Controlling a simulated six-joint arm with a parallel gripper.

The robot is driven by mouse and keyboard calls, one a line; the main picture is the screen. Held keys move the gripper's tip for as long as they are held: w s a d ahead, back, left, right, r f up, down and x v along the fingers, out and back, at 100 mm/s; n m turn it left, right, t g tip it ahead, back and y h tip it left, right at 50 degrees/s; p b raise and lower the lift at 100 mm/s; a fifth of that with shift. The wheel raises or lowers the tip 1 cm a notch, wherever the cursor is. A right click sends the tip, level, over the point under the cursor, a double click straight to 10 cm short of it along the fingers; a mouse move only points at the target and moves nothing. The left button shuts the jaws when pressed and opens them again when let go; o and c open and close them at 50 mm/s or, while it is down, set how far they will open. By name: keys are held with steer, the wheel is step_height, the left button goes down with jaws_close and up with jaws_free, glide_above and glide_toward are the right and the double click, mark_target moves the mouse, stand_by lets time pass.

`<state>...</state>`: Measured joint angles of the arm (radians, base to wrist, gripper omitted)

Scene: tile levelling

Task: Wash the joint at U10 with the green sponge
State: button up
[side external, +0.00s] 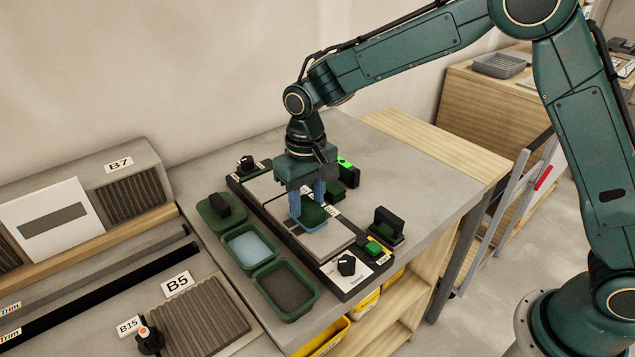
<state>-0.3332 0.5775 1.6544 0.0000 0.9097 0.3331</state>
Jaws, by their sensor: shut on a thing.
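My gripper (308,197) points straight down over the tile board (330,243) on the grey worktop. Its blue fingers are shut on a dark green block (313,213), which looks like the green sponge. The block is low over the pale tiles and seems to touch them or hover just above; I cannot tell which. A light blue layer shows along its lower edge. The joint beneath it is hidden by the block and the fingers. Labels on the board are too small to read, so I cannot pick out U10.
Left of the board stand a green tray of blue water (250,247), a green tray of dark material (287,287) and a green holder with a black-handled tool (220,206). Right of it stands a black-handled block (386,224). Black knobs (347,264) rise at the board's ends. The worktop's far right is clear.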

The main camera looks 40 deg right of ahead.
steer(key=shift+a, duration=0.1)
steer(key=shift+a+f, duration=0.15)
steer(key=shift+a, duration=0.9)
steer(key=shift+a, duration=0.1)
steer(key=shift+a, duration=1)
steer(key=shift+d, duration=0.15)
steer(key=shift+d, duration=1)
steer(key=shift+d, duration=0.15)
steer(key=shift+d+r, duration=0.2)
steer(key=shift+d, duration=0.75)
